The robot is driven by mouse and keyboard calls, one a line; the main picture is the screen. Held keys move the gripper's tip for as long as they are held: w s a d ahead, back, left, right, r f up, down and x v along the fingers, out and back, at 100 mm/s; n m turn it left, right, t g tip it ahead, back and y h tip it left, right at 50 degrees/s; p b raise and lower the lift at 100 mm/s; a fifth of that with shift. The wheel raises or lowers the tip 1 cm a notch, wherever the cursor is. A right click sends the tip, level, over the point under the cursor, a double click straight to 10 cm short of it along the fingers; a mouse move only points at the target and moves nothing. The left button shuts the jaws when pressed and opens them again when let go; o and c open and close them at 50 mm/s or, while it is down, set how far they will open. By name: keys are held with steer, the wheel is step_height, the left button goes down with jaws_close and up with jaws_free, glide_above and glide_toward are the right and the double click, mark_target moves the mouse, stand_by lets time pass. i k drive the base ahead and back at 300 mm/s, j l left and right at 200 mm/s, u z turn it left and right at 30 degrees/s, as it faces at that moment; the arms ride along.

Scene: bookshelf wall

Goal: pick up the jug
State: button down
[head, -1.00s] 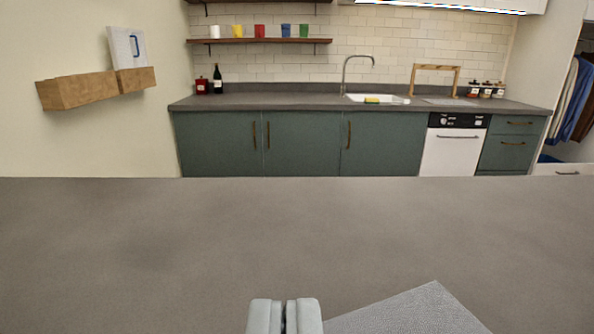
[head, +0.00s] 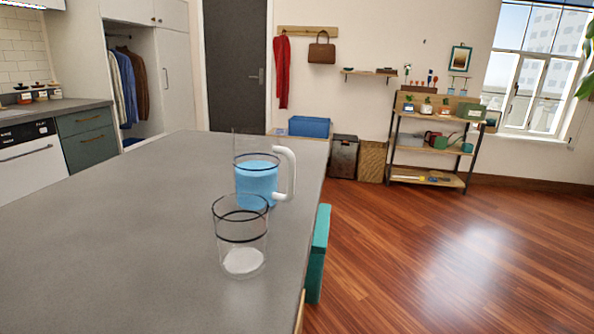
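The jug (head: 256,181) stands upright on the grey counter, near its right edge, in the head view. It is clear, with blue in its lower part, a dark band and a white handle on its right side. A clear container (head: 241,236) with dark bands and white at its bottom stands nearer to me and overlaps the lower part of the jug in the picture. My gripper is not in view now.
The grey counter (head: 140,220) is bare to the left of the two containers. A teal seat or box (head: 317,254) is beside the counter's right edge. The wooden floor (head: 430,260) on the right is largely clear up to a shelf rack (head: 425,180).

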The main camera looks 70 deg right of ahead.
mark_target(257, 151)
steer(key=z, duration=1.55)
